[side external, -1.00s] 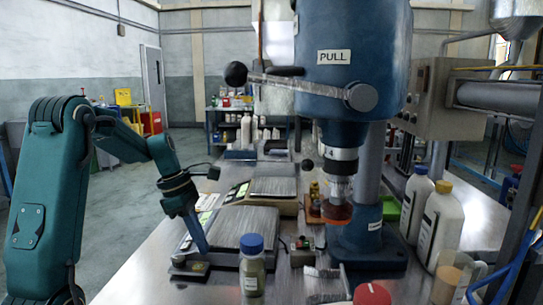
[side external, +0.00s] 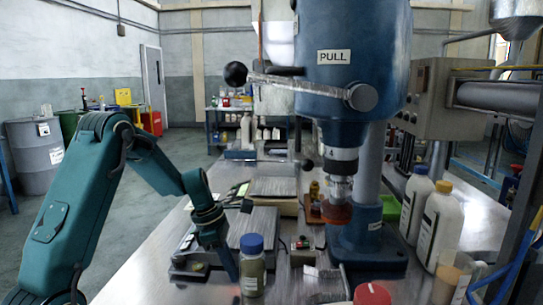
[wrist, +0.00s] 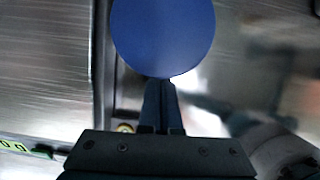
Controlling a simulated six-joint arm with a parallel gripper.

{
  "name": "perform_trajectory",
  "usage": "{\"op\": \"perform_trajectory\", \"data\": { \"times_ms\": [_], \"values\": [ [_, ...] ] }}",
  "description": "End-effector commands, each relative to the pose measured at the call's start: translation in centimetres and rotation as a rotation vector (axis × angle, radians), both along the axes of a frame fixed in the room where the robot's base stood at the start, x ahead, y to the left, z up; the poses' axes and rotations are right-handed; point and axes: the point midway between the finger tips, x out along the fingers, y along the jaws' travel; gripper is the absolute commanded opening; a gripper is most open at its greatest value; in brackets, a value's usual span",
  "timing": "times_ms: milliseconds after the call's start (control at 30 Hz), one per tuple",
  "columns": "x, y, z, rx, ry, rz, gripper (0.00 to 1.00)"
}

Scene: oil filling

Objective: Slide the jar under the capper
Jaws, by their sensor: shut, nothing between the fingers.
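The jar (side external: 252,275) with a blue lid stands upright on the metal bench, at the right edge of a flat scale. In the wrist view its blue lid (wrist: 162,35) fills the top middle. My gripper (side external: 234,277) is shut and empty, pointing down just left of the jar. In the wrist view the shut fingertips (wrist: 160,84) meet the lid's lower edge; I cannot tell whether they touch the jar.
The scale (side external: 205,255) lies left of the jar. A small switch box (side external: 302,252) and a metal bracket (side external: 322,280) sit between jar and capper. A red cap (side external: 372,294) is at the front. White bottles (side external: 440,225) stand right of the capper.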

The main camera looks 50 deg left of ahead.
Motion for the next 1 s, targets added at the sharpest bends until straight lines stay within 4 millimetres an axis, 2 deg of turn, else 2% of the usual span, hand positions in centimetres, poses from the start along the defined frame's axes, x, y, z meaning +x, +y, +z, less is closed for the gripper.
{"op": "perform_trajectory", "data": {
  "times_ms": [133,233,400,600,767,1000],
  "values": [
    [0.2,-0.2,0.0,0.000,0.000,-0.002,0.00],
    [1.2,-1.1,0.0,0.001,0.001,-0.007,0.00],
    [4.3,-3.9,-0.1,0.001,-0.001,-0.011,0.00],
    [7.0,-6.2,0.0,0.000,-0.002,-0.005,0.00],
    [7.9,-7.1,0.0,0.000,0.000,-0.002,0.00],
    [8.1,-7.3,0.0,0.000,0.000,0.000,0.00]
  ]
}}
